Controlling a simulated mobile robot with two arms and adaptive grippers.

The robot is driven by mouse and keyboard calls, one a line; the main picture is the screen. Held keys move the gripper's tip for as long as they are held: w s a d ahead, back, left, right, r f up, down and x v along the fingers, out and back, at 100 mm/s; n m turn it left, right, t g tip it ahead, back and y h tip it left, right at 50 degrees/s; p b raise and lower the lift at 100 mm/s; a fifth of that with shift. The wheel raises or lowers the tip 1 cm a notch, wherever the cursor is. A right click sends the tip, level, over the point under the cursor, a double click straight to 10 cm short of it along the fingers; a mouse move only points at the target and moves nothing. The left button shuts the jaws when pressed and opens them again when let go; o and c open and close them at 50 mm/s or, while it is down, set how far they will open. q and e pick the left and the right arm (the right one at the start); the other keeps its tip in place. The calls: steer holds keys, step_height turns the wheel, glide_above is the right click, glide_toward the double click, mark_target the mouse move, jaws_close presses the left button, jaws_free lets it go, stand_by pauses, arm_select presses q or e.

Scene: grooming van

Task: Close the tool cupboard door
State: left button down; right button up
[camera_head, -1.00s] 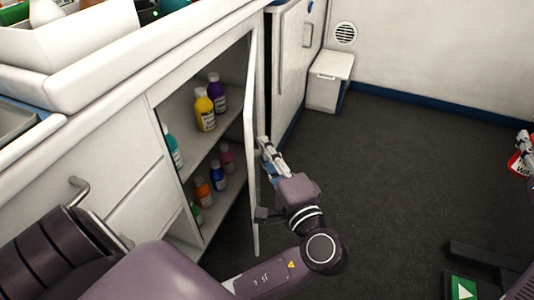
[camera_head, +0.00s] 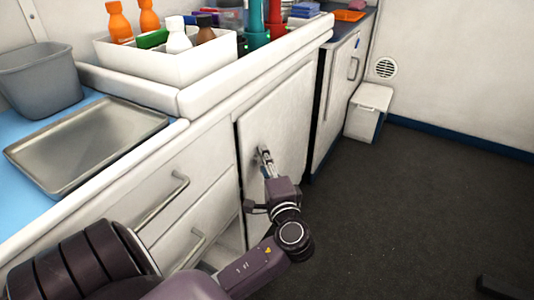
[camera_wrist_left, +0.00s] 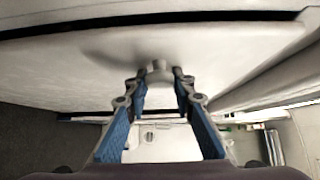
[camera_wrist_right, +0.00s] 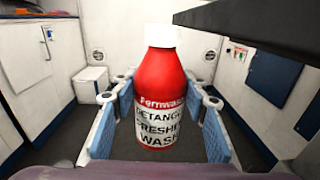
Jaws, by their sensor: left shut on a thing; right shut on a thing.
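The tool cupboard door (camera_head: 285,115) is a pale panel under the counter. It now stands close to its frame and hides the shelves. A dark gap shows along its edge in the left wrist view (camera_wrist_left: 60,35), so I cannot tell that it is fully flush. My left gripper (camera_head: 265,157) is at the door's front, its fingers shut around the small round knob (camera_wrist_left: 158,67). My right gripper (camera_wrist_right: 158,105) shows only in the right wrist view, shut on a red bottle (camera_wrist_right: 160,85) with a white cap and label, held upright.
Drawers with bar handles (camera_head: 165,205) lie left of the door. The counter holds a metal tray (camera_head: 85,140), a grey bin (camera_head: 40,80) and a white box of bottles (camera_head: 150,62). A white bin (camera_head: 368,112) stands by the back wall.

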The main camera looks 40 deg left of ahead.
arm_select(q)
steer(key=shift+s+a+f+g, duration=0.1)
steer(key=shift+s+a+g, duration=0.2)
steer(key=shift+a, duration=0.15)
steer(key=c, duration=1.8)
jaws_free()
arm_select(e)
steer(key=shift+w+a, duration=0.1)
arm_select(q)
steer(key=shift+o, duration=0.7)
steer(key=shift+a, duration=0.15)
arm_select(e)
steer(key=shift+a, duration=0.1)
arm_select(q)
steer(key=v, duration=1.2)
steer(key=shift+w+d+f, duration=0.2)
steer(key=shift+d, duration=0.2)
arm_select(e)
steer(key=shift+a+r, duration=0.1)
steer(key=shift+r, duration=0.05)
